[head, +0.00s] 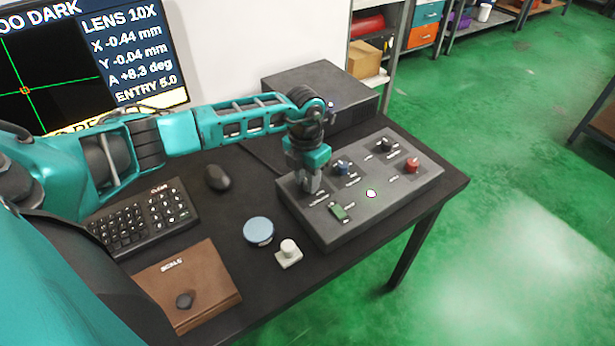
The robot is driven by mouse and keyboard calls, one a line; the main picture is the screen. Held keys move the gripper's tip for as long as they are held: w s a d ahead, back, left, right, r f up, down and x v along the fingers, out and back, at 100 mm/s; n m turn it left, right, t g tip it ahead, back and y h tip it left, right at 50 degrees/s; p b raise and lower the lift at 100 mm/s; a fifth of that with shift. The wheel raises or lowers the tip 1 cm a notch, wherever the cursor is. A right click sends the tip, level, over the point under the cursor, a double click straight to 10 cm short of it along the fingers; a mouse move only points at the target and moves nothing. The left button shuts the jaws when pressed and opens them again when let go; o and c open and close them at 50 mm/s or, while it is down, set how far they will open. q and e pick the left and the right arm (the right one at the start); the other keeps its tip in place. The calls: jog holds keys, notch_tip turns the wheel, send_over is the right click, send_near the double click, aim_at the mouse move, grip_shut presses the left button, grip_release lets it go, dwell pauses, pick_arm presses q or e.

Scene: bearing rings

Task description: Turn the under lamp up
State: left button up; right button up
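The dark control box (393,192) stands on the right part of the black table. It carries a blue knob (343,167), a black knob (385,145), a red knob (412,165), a green switch (338,211) and a small pale round light or button (371,194). Their labels are too small to read. My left gripper (312,186) points down at the box's left end, left of the blue knob. Its fingers hide whatever is under them, so I cannot tell whether they hold a knob. My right gripper is not in view.
The monitor (90,60) reads "OO DARK", "LENS 10X" and "ENTRY 5.0", partly cut off. A keyboard (140,215), mouse (217,178), brown "SCALE" case (190,285), blue disc (258,230) and small pale block (289,252) lie on the table. A dark box (300,80) stands behind.

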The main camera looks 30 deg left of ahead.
pick_arm(q)
grip_shut()
